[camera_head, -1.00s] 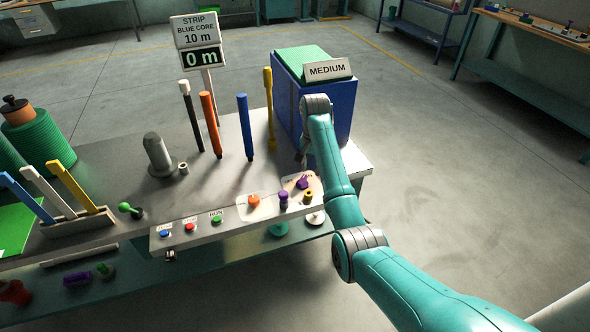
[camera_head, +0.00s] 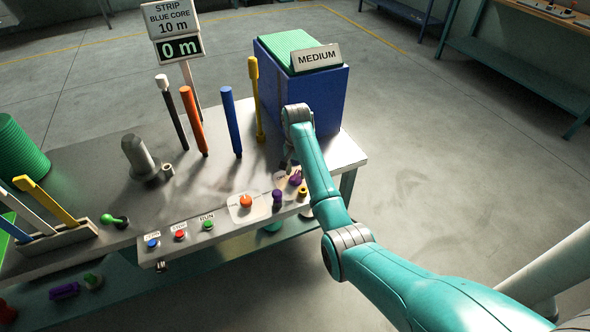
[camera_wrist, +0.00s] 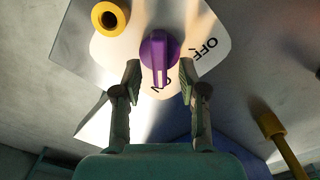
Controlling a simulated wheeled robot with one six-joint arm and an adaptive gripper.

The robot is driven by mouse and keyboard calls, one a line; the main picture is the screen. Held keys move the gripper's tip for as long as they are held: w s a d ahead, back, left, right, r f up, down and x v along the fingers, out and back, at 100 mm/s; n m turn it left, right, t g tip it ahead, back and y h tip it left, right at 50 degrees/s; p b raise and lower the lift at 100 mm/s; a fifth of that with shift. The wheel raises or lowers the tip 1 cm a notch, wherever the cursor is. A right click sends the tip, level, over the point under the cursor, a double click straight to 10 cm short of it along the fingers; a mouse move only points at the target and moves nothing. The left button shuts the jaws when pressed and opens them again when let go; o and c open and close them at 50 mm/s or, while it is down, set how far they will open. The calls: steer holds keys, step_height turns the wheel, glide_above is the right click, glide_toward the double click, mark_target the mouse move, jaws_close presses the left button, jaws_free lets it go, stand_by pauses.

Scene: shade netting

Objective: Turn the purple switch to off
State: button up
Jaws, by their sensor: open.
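The purple switch (camera_head: 295,179) sits on a white plate at the right end of the control panel on the bench. In the wrist view the switch (camera_wrist: 158,50) is a round knob with a raised bar, which points towards the ON label (camera_wrist: 162,86). The OFF label (camera_wrist: 205,49) is to the right of the knob. My gripper (camera_wrist: 160,70) is open, with one finger on each side of the switch's bar and visible gaps between. In the head view my arm partly hides the gripper (camera_head: 287,163).
An orange knob (camera_head: 246,201), a purple post (camera_head: 277,198) and a yellow ring-shaped part (camera_wrist: 109,18) are close by. Blue, red and green buttons (camera_head: 208,224) line the panel's left. A blue box (camera_head: 325,98) labelled MEDIUM stands behind the arm.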

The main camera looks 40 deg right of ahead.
steer(key=shift+f, duration=0.65)
jaws_close()
